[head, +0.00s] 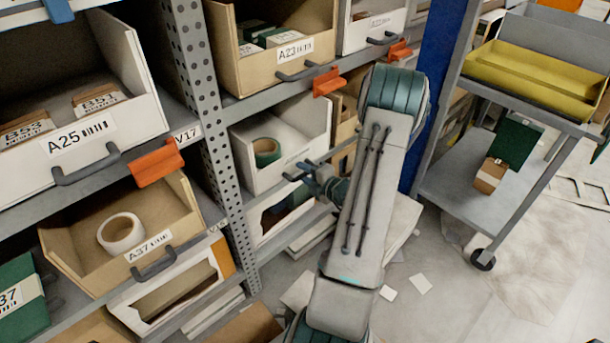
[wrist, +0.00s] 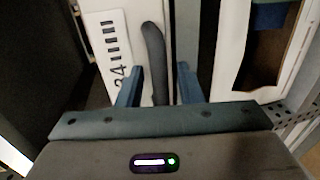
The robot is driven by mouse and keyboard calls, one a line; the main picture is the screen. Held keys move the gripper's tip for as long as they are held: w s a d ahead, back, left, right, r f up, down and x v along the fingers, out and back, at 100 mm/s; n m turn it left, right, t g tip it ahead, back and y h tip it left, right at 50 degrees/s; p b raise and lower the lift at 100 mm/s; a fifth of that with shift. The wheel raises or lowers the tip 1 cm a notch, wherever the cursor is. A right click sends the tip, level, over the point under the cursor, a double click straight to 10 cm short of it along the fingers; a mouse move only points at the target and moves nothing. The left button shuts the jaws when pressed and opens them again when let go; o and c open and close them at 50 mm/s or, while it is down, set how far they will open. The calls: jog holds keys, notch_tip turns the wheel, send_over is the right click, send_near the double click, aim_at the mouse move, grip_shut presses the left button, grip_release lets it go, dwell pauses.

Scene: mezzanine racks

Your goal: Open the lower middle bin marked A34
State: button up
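In the wrist view my gripper's two blue fingers (wrist: 158,72) stand apart, one on each side of the dark curved handle (wrist: 153,45). A gap shows beside the right finger, so it is not clamped.
Bin A23 (head: 248,74) sits above, with an orange clip (head: 328,82) on the shelf edge. Bins A25 (head: 128,120) and A37 (head: 183,212) are left of the perforated post (head: 212,140). A grey cart (head: 455,190) stands right; papers lie on the floor.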

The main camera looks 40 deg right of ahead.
jog(key=shift+c, duration=0.3)
grip_shut()
jog(key=f+p+v, duration=0.3)
jog(key=v, duration=1.1)
jog(key=s+f+p+v, duration=0.1)
jog(key=f+p+v, duration=0.2)
jog(key=v, duration=1.2)
jog(key=shift+s+d+p, duration=0.25)
jog(key=shift+d+p, duration=0.05)
jog(key=shift+p, duration=0.05)
jog(key=shift+o, duration=0.3)
grip_release()
